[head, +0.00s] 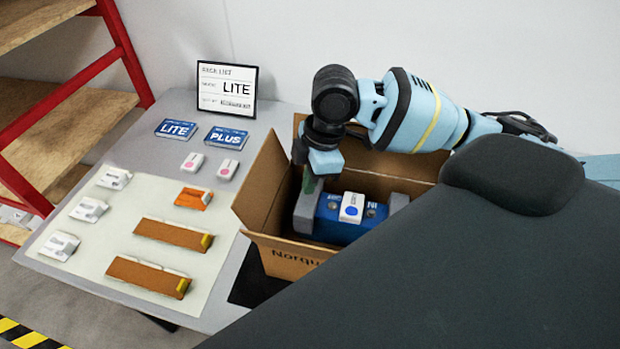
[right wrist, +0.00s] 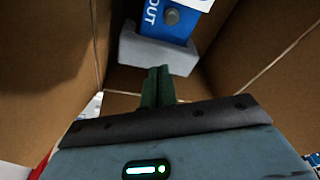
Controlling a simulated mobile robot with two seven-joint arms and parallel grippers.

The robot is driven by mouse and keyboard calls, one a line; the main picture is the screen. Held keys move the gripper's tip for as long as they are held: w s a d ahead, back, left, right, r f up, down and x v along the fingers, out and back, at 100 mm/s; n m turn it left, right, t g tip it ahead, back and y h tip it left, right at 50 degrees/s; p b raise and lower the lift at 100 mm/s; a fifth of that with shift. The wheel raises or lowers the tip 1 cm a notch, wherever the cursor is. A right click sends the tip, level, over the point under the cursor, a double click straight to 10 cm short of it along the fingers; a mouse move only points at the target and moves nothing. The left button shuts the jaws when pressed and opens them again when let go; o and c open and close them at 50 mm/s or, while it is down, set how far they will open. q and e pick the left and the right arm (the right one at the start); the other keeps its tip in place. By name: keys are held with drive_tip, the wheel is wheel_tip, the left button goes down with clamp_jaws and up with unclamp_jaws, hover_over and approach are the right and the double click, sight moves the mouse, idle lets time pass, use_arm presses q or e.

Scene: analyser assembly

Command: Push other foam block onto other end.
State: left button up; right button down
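A blue analyser (head: 340,224) with a white, blue-dotted module (head: 352,208) on top lies inside the open cardboard box (head: 262,192). A grey foam block (head: 304,213) is at its left end and another grey foam block (head: 398,203) is at its right end. My right gripper (head: 309,187) reaches down into the box at the left foam block. In the right wrist view its green fingers (right wrist: 158,84) are together with nothing visible between them, at the edge of the grey foam block (right wrist: 150,53), which caps the blue analyser's end (right wrist: 172,18). My left gripper is not in view.
A grey table holds a pale mat (head: 130,225) with white modules, an orange packet (head: 193,198) and two brown trays (head: 172,234). The box walls closely surround my right gripper.

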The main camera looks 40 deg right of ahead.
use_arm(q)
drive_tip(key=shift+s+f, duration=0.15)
use_arm(e)
drive_tip(key=shift+f, duration=0.75)
idle(0.5)
drive_tip(key=shift+r, duration=0.1)
idle(0.3)
